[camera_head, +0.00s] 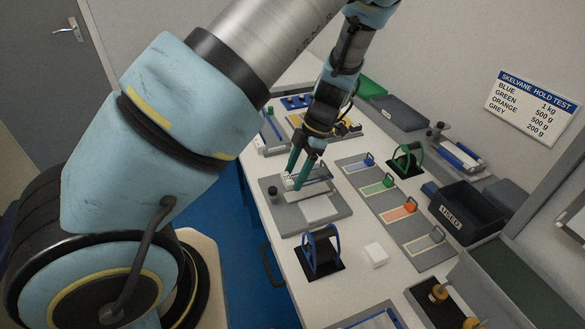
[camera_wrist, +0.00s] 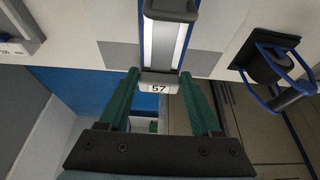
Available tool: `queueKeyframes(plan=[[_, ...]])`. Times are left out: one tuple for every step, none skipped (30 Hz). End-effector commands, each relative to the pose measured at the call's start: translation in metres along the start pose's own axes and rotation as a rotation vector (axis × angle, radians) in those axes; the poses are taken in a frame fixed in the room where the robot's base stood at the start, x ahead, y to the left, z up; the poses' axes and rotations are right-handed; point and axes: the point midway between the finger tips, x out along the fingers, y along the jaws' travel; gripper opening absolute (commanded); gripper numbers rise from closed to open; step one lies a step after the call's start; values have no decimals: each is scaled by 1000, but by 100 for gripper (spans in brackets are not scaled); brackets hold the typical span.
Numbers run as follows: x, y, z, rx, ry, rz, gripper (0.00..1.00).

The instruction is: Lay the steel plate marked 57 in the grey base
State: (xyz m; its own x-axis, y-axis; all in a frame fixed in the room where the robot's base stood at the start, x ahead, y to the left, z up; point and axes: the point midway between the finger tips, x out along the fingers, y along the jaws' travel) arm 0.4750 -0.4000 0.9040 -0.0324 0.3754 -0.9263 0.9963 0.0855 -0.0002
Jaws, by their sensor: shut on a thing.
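My gripper (camera_head: 297,183) has green fingers and is over the grey base (camera_head: 340,211) on the table. In the wrist view the gripper (camera_wrist: 158,92) is shut on the end tag of the steel plate marked 57 (camera_wrist: 158,87). Beyond the tag, a pale strip with blue sides runs away from the fingers, with a dark handle-like part at its far end. Grey base surface (camera_wrist: 118,55) shows on both sides of that strip. I cannot tell whether the plate touches the base. The fingers partly hide the plate in the head view.
A blue-ringed stand (camera_head: 321,250) on a black foot is close in front of the base. A white block (camera_head: 376,254) lies beside it. Coloured strips with handles (camera_head: 377,187) line the table's right. A black bin marked USED (camera_head: 466,212) stands behind them.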

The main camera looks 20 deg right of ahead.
Motion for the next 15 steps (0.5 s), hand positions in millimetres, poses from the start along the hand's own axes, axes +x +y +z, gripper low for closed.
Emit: queueKeyframes(plan=[[2, 0, 1, 0, 0, 0, 0], [3, 0, 1, 0, 0, 0, 0], [5, 0, 2, 0, 0, 0, 0], [6, 0, 2, 0, 0, 0, 0], [8, 0, 3, 0, 0, 0, 0], [11, 0, 4, 0, 0, 0, 0], [13, 0, 5, 0, 0, 0, 0], [15, 0, 6, 0, 0, 0, 0], [18, 0, 7, 0, 0, 0, 0], [20, 0, 8, 0, 0, 0, 0], [23, 0, 9, 0, 0, 0, 0], [26, 0, 10, 0, 0, 0, 0], [28, 0, 11, 0, 0, 0, 0], [31, 0, 12, -1, 0, 0, 0], [33, 0, 12, -1, 1, 0, 0]])
